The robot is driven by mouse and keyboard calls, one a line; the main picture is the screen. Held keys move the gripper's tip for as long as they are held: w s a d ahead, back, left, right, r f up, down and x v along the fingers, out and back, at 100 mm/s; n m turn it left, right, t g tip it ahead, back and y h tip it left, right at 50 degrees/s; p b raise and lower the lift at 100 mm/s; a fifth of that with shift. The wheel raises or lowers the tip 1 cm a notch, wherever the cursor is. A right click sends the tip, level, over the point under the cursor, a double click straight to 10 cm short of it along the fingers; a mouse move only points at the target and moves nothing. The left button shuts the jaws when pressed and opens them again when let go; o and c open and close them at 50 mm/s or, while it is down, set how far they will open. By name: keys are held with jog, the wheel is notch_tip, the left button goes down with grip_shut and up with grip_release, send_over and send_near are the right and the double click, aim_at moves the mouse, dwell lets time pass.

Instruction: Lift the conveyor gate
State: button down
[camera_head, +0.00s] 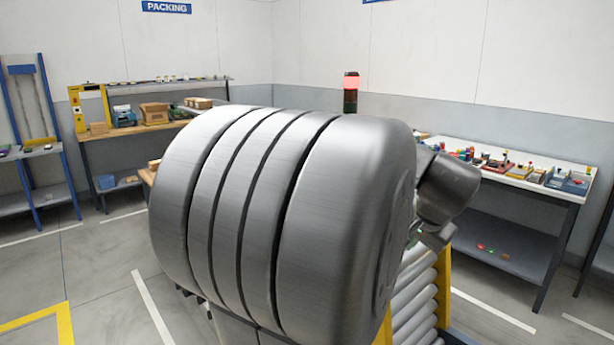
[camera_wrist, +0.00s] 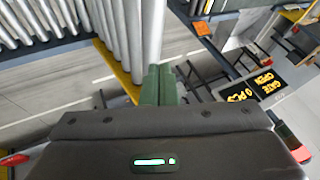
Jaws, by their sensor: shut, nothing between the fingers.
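A roller section with a yellow side rail, which looks like the conveyor gate (camera_wrist: 119,72), shows in the upper middle of the wrist view. It also seems to show in the head view as grey rollers with yellow edges (camera_head: 414,290), partly hidden behind my arm. My gripper (camera_wrist: 159,72) has green fingers, shut and empty. In the wrist view they overlap the lower end of a pale roller at the gate's right side; I cannot tell whether they touch it. A black display (camera_wrist: 254,99) reads "GATE OPEN" and "0 PCS".
Another roller section (camera_wrist: 40,22) with a dark frame lies at the upper left of the wrist view. A signal tower (camera_head: 351,92) glows red. A white-topped bench (camera_head: 520,176) with small items stands right, a wooden-topped workbench (camera_head: 150,128) left. Floor at left is clear.

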jog(key=shift+s+x, duration=0.25)
jog(key=shift+x, duration=2.05)
jog(key=shift+d+f, duration=0.15)
jog(key=shift+d, duration=0.05)
jog(key=shift+a, duration=0.1)
